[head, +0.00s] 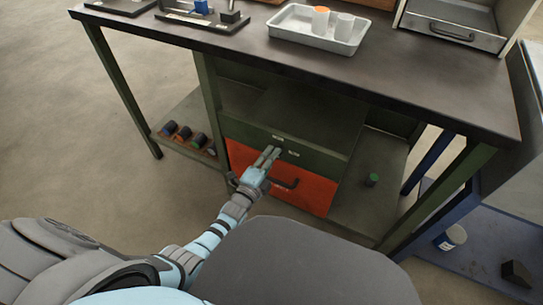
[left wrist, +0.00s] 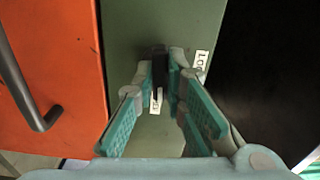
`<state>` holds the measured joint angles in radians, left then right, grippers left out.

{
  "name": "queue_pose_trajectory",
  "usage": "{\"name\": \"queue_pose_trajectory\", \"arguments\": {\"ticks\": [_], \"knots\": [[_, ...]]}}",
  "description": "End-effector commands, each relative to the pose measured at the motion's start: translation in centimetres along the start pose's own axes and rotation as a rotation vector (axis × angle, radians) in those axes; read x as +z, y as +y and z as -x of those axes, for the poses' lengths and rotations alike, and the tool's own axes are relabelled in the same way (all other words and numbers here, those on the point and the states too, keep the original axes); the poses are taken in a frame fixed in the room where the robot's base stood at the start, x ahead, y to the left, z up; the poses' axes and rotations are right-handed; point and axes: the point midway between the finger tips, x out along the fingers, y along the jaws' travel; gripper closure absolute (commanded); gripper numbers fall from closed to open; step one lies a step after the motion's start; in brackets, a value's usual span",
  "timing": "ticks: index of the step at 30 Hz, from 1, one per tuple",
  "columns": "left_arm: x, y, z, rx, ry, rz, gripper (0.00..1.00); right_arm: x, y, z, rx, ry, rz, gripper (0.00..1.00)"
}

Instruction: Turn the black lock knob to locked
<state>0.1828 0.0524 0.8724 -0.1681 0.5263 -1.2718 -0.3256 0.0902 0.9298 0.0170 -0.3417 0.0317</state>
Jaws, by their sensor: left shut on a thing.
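The black lock knob (left wrist: 159,70) is on the green panel (left wrist: 135,25) above the orange drawer. My left gripper (left wrist: 161,78) is shut on it, with a finger on each side; it also shows in the head view (head: 271,154). In the left wrist view the knob's long side runs up and down the picture, and its white mark (left wrist: 159,94) points down toward a partly hidden white label (left wrist: 154,105). Another white label (left wrist: 200,64), partly covered by a finger, begins with "LO" and lies to the right of the knob. My right gripper is not in view.
The orange drawer (head: 312,191) has a dark bar handle (head: 284,183) close to my left gripper. The bench top (head: 310,70) overhangs above, carrying a metal tray (head: 290,34) with cups. A small green object (head: 372,180) sits on the lower shelf to the right.

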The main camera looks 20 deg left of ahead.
Motion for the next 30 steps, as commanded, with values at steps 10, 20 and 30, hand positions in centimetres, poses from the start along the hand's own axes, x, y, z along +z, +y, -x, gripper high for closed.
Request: {"name": "queue_pose_trajectory", "arguments": {"ticks": [10,20,30], "knots": [[0.02,0.06,0.04,0.001,0.0,0.274,1.0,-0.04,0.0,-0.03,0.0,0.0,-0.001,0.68],[0.02,0.06,0.04,0.002,-0.001,0.589,1.0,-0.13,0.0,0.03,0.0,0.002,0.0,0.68],[0.02,0.08,0.04,0.002,-0.002,0.912,1.0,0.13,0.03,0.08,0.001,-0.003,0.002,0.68]]}}
